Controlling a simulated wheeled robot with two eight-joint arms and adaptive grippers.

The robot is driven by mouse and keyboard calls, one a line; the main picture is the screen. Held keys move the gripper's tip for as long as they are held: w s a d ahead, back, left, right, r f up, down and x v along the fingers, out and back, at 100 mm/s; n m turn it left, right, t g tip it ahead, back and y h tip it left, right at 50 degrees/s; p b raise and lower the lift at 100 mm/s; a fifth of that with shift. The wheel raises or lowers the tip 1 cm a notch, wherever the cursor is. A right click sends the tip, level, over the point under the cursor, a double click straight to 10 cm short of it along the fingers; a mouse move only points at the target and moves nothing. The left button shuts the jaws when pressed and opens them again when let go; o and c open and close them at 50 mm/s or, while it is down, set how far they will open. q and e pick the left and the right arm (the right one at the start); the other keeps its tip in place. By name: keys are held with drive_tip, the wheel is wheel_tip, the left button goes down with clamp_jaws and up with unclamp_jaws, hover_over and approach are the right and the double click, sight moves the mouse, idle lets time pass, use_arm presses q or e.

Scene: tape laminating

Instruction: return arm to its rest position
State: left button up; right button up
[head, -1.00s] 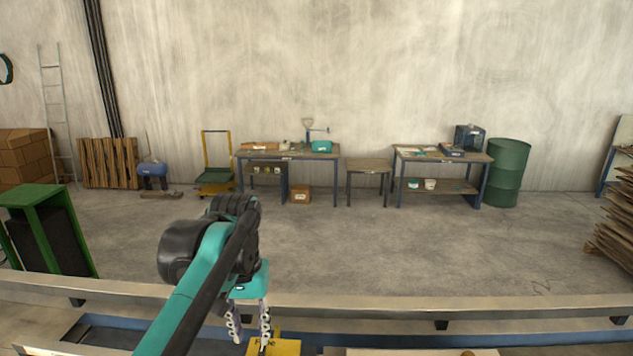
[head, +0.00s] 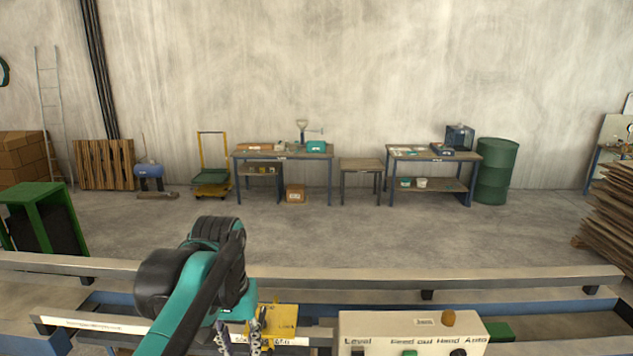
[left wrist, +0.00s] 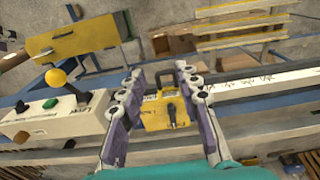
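My left arm comes in from the lower left of the head view. Its gripper (head: 240,335) hangs pointing down beside a yellow plate-like part (head: 277,322) on the machine's rail. In the left wrist view the two purple-grey fingers of the gripper (left wrist: 160,112) stand apart. Between and beyond them is the yellow part (left wrist: 165,109) with a dark handle. Nothing shows held between the fingers, and whether they touch the part cannot be told. My right gripper is in neither view.
A long metal rail (head: 340,280) runs across the front. Beyond it the floor (head: 330,235) is clear. A green stand (head: 40,220) is at left, stacked boards (head: 612,215) at right.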

use_arm(q)
drive_tip(key=s+a+f+t+b, duration=0.1)
drive_tip(key=s+f+t+b, duration=0.1)
drive_tip(key=f+b, duration=0.5)
drive_tip(key=s+a+f+t+b, duration=0.1)
drive_tip(key=s+f+b, duration=0.3)
drive_tip(key=f, duration=1.4)
drive_tip(key=s+a+f+t+b, duration=0.1)
drive_tip(key=s+f+t+b, duration=0.2)
drive_tip(key=f+b, duration=0.9)
drive_tip(key=shift+s+a+f, duration=0.4)
drive_tip(key=shift+s+f, duration=0.05)
drive_tip(key=shift+s, duration=0.15)
